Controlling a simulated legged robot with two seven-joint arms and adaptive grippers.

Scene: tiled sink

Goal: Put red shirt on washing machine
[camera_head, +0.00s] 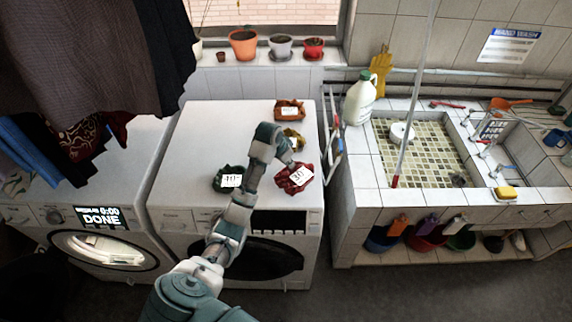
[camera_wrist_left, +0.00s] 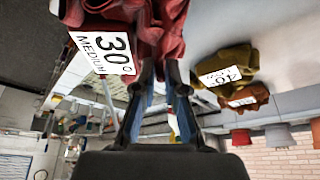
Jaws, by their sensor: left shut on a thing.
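The red shirt (camera_head: 289,187) is a crumpled bundle with a white "30" tag, at the front right of the white washing machine's top (camera_head: 225,130). My left gripper (camera_head: 291,166) reaches it from above and behind the bundle. In the left wrist view the fingers (camera_wrist_left: 160,75) are shut on the red shirt (camera_wrist_left: 170,35), with its "30° MEDIUM" tag beside them. I cannot tell whether the shirt rests on the top or is just above it. My right gripper is not in view.
A green bundle (camera_head: 222,180), a yellow one (camera_head: 295,138) and an orange-brown one (camera_head: 290,108) lie on the same machine. Another washer (camera_head: 100,255) showing "DONE" stands left, under hanging clothes (camera_head: 85,55). A tiled sink (camera_head: 425,150) and white jug (camera_head: 359,100) are right.

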